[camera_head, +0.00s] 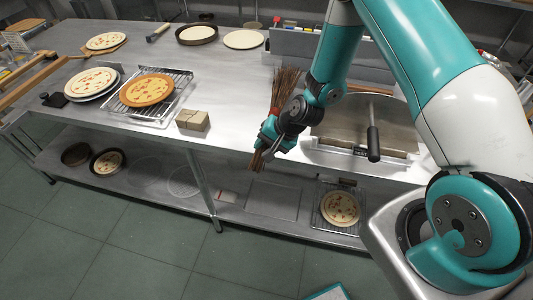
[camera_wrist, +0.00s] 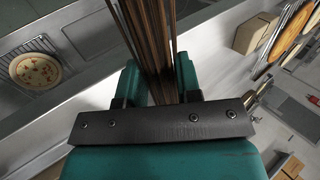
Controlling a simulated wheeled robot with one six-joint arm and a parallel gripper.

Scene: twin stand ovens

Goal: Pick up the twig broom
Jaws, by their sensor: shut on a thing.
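The twig broom (camera_head: 285,88) is a brown bundle of thin twigs with a reddish band, in the middle of the head view. My gripper (camera_head: 265,148) is shut around it near its lower end, at the front edge of the steel table. In the wrist view the twigs (camera_wrist: 152,40) run between the two teal fingers of my gripper (camera_wrist: 158,85). My gripper hides part of the bundle. I cannot tell whether the broom still touches the table.
The steel table (camera_head: 235,85) carries several pizzas, a wire rack (camera_head: 180,98) and a small cardboard box (camera_head: 193,120) left of my gripper. A lower shelf (camera_head: 150,180) holds pans and another pizza (camera_head: 340,208).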

